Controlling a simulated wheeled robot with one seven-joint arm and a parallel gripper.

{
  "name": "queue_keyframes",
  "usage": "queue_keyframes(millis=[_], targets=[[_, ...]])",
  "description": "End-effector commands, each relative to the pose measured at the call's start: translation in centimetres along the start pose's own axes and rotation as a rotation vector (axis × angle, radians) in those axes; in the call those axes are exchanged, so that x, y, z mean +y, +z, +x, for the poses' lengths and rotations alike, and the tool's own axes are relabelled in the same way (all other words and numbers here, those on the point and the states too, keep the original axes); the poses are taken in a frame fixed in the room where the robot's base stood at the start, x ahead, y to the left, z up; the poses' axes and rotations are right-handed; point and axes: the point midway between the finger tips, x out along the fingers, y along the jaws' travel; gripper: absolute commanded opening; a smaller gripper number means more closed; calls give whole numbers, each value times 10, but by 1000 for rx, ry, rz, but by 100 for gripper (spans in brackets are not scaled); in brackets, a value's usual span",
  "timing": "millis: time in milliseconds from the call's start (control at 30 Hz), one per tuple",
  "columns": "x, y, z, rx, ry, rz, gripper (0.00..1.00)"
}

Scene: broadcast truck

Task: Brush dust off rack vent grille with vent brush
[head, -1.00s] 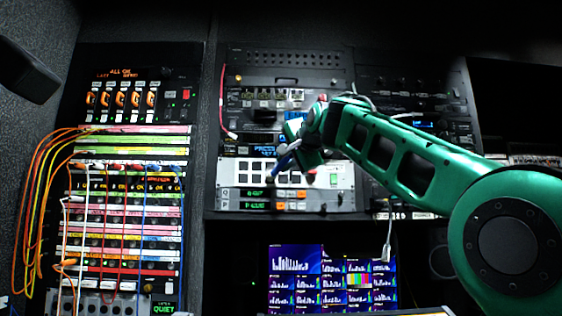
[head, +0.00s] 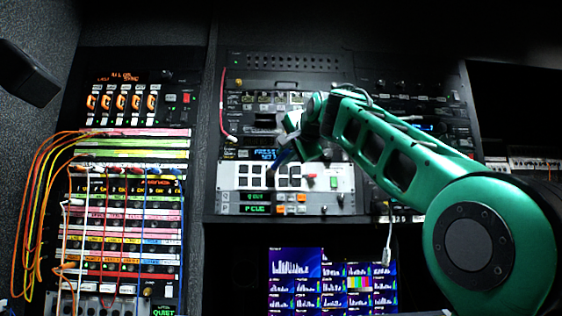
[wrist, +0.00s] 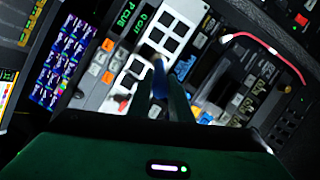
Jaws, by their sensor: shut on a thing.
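My gripper (wrist: 160,92) is shut on a slim blue handle (wrist: 159,78), which I take to be the vent brush. In the head view the blue piece (head: 283,157) sticks out down-left from my gripper, in front of the rack. Its bristles are hidden or too small to see. Behind it is a white panel (head: 226,176) with dark square openings in two rows. A dark panel with small dots in rows (head: 285,63) is at the top of this rack. I cannot tell which panel is the vent grille, nor whether the brush touches anything. No dust is distinguishable.
A red cable (head: 222,105) loops at the rack's left side. Orange and yellow patch cables (head: 45,170) hang at the far-left patch bay. A multiview monitor (head: 295,265) is below, with a white hanging cable (head: 388,235) by its right edge.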

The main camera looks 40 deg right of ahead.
Motion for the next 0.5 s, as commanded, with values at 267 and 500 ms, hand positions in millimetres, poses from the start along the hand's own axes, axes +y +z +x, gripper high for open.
queue_keyframes(millis=[267,500], targets=[[21,9,2,-1,3,1,0],[32,14,4,-1,2,0,0]])
